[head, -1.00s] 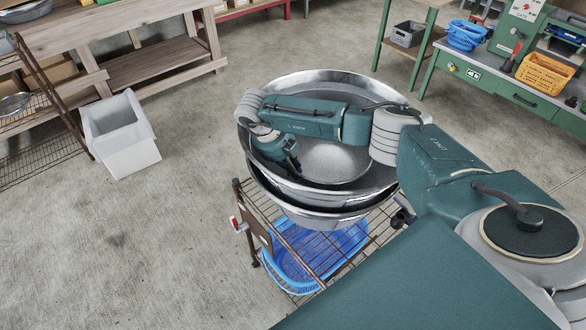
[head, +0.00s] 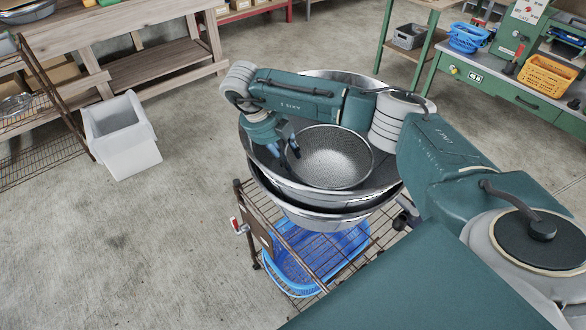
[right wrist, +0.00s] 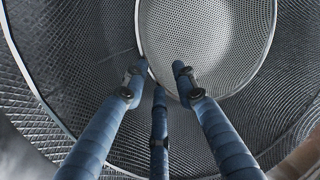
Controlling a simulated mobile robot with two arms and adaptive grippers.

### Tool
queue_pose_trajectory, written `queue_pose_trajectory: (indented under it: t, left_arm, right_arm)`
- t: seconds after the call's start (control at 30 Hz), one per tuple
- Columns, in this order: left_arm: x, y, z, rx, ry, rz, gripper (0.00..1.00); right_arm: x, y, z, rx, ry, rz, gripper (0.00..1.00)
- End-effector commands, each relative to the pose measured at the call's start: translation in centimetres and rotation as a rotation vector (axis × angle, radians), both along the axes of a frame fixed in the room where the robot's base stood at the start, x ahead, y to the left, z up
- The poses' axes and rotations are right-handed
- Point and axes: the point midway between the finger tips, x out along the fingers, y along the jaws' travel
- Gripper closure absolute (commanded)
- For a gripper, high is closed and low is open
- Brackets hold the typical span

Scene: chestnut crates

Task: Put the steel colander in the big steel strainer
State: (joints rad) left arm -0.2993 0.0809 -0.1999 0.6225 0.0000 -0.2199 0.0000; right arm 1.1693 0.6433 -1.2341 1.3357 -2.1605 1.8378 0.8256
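The steel colander (head: 335,160) is the smaller mesh bowl inside the wide big steel strainer (head: 384,172), toward the middle of its inside. In the right wrist view the colander (right wrist: 205,40) has a bright rim, and the strainer's coarser mesh (right wrist: 75,85) surrounds it. My right gripper (head: 282,148) hangs at the colander's left edge. In the wrist view its blue fingers (right wrist: 158,72) are spread apart at the colander's rim; I cannot tell whether they touch it. The right arm covers the strainer's far side. My left gripper is not in view.
The strainer sits on another steel bowl (head: 325,217) on a wire rack cart (head: 255,225), with a blue basket (head: 350,240) below. A white bin (head: 125,150) stands on the floor at left. Wooden shelving (head: 150,70) and a green bench (head: 495,90) lie beyond.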

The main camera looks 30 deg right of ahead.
Motion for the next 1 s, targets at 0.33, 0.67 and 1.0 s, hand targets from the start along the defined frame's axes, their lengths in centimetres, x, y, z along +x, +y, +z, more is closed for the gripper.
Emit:
queue_pose_trajectory:
  t: [0.33, 0.67, 1.0]
  left_arm:
    - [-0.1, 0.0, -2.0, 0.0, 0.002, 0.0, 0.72]
    - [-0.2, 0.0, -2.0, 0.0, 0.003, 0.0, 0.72]
    - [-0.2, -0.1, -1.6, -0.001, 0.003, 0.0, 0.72]
  right_arm:
    - [0.3, 2.0, 5.0, 0.001, -0.001, 0.001, 0.72]
    - [0.3, 2.1, 5.6, 0.0, 0.001, 0.001, 0.72]
    - [0.3, 2.1, 6.0, 0.001, 0.001, 0.001, 0.72]
